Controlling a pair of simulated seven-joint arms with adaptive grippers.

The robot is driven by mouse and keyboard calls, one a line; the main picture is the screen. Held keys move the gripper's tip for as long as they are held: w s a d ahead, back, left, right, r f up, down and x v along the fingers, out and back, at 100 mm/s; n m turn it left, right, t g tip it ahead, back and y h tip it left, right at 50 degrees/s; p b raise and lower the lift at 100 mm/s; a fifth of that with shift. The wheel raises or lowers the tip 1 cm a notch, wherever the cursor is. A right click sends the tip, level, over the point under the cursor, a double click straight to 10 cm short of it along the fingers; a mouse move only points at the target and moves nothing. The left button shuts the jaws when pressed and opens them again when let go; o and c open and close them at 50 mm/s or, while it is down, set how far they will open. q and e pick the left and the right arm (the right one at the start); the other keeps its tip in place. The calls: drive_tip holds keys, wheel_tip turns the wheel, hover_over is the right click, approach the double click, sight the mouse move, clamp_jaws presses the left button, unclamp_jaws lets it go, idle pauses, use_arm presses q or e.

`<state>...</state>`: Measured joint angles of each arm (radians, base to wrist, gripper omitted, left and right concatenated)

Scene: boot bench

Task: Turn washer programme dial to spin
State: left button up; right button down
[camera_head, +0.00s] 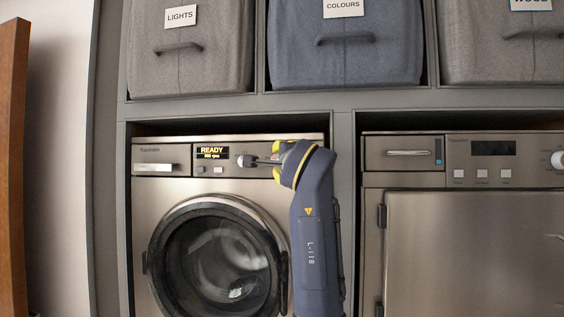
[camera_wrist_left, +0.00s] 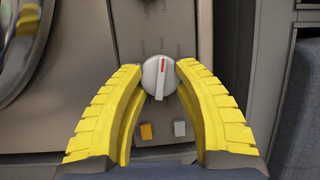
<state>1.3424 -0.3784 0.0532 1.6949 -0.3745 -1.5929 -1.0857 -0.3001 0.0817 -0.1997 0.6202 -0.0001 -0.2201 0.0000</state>
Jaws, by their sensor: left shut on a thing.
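The washer (camera_head: 160,200) stands at the lower left in the head view, with its control panel above the round door. My left gripper (camera_head: 274,160) is at the right part of this panel. In the left wrist view the yellow fingers (camera_wrist_left: 158,72) of my left gripper are shut on a round white dial (camera_wrist_left: 158,84), one on each side. Its red mark points almost straight up in that view. The labels around it are too small to read. My gripper hides this dial in the head view. My right gripper is not in view.
Another knob (camera_wrist_left: 155,5) shows at the top of the left wrist view. A yellow button (camera_wrist_left: 146,131) and a white button (camera_wrist_left: 180,128) sit below the dial. The display (camera_head: 212,152) reads READY. A second appliance (camera_head: 455,240) stands right, with fabric bins (camera_head: 345,65) above.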

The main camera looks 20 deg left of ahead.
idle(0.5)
use_arm(q)
drive_tip(key=o, duration=1.3)
drive_tip(key=shift+o, duration=0.2)
drive_tip(key=v, duration=1.2)
drive_tip(key=shift+a, duration=0.1)
